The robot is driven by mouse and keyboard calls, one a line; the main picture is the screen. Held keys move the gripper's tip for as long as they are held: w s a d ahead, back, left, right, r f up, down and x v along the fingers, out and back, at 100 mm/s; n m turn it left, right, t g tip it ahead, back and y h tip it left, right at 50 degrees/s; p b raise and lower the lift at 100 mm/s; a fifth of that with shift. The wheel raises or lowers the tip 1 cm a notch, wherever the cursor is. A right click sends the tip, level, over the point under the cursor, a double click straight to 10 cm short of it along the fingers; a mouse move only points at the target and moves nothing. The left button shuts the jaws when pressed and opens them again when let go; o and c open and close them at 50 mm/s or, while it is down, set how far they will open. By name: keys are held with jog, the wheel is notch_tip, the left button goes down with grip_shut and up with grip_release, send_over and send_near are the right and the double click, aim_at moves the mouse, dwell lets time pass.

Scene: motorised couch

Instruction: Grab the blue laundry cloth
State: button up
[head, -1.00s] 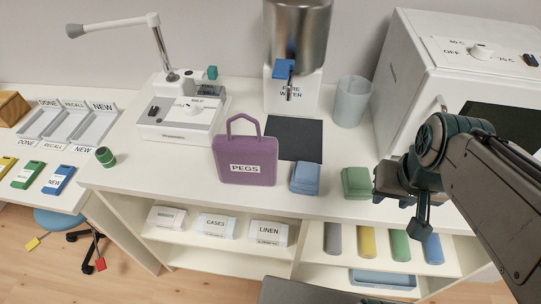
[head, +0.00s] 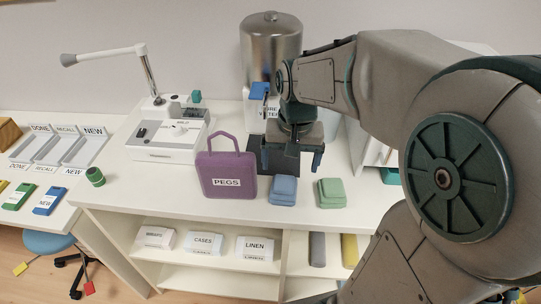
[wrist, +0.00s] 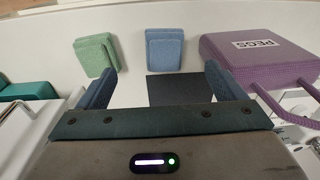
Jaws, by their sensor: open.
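The blue cloth (head: 284,190) lies folded on the white counter, between the purple PEGS bag and the green cloth. It also shows in the wrist view (wrist: 165,50), beyond my fingers and roughly between them. My gripper (head: 292,160) hangs above the counter, behind the blue cloth and apart from it, fingers pointing down. In the wrist view my gripper (wrist: 158,88) has its two blue fingers spread wide with nothing between them. The green folded cloth (head: 331,192) lies just right of the blue one.
The purple PEGS bag (head: 227,175) stands close to the left of the blue cloth. A steel water dispenser (head: 271,45) stands behind my gripper. A dark mat (wrist: 180,89) lies on the counter below. The counter's front edge is close in front of the cloths.

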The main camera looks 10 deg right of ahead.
aim_at(284, 183)
jog(key=shift+m+g, duration=0.4)
jog(key=shift+m, duration=0.1)
jog(key=w+f, duration=0.1)
jog(key=f, duration=0.3)
jog(key=w+f, duration=0.1)
jog(key=f, duration=0.4)
jog(key=w+f+p, duration=0.1)
jog(key=f, duration=0.4)
jog(key=shift+w+f, duration=0.25)
jog(key=shift+w, duration=0.15)
jog(key=c, duration=1.1)
